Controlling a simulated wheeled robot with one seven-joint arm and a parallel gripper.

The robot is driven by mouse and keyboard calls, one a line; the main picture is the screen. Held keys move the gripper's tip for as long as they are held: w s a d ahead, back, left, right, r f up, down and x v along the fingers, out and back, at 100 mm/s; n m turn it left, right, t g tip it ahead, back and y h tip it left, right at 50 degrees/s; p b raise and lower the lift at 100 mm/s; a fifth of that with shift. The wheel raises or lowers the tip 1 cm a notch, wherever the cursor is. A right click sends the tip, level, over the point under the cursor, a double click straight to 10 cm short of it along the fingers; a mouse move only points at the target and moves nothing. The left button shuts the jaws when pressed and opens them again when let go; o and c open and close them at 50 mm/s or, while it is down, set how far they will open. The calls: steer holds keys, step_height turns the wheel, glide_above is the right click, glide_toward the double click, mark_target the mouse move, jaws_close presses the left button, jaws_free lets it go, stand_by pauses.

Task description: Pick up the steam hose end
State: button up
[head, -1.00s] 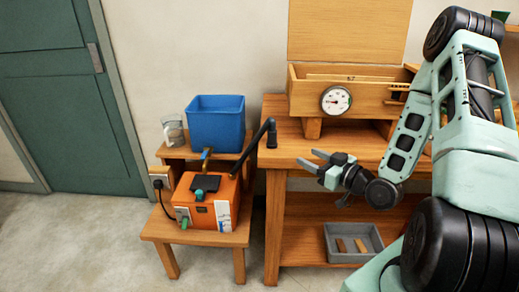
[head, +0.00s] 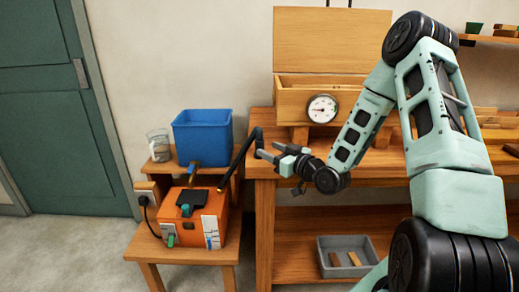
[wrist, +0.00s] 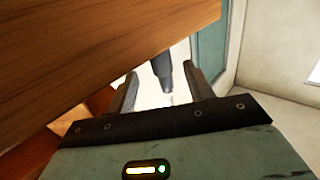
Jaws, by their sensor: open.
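The steam hose (head: 238,160) is a black tube that rises from the orange steam box (head: 195,214) to the left edge of the workbench. Its bent end (head: 257,138) stands at the bench's front left corner. My gripper (head: 268,151) is open, its fingers pointing left, close beside the hose end. In the wrist view, a dark tube that looks like the hose end (wrist: 162,67) shows between the two spread fingers, with no clear contact.
The workbench (head: 262,170) edge runs close along my gripper; its wood fills the wrist view's upper left. A wooden chest (head: 290,101) with a dial gauge (head: 322,108) stands behind. A blue tank (head: 202,138) and a glass jug (head: 159,146) stand left.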

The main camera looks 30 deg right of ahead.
mark_target(263, 146)
steer(key=shift+w+a+r+p, duration=0.1)
steer(key=shift+w+a+p, duration=0.1)
steer(key=shift+w, duration=0.7)
steer(key=shift+w+a+r+p, duration=0.1)
steer(key=shift+w+a, duration=0.1)
steer(key=shift+w, duration=0.75)
steer(key=shift+w+a+p, duration=0.15)
steer(key=shift+w+a, duration=0.05)
steer(key=shift+w, duration=0.7)
steer(key=c, duration=1)
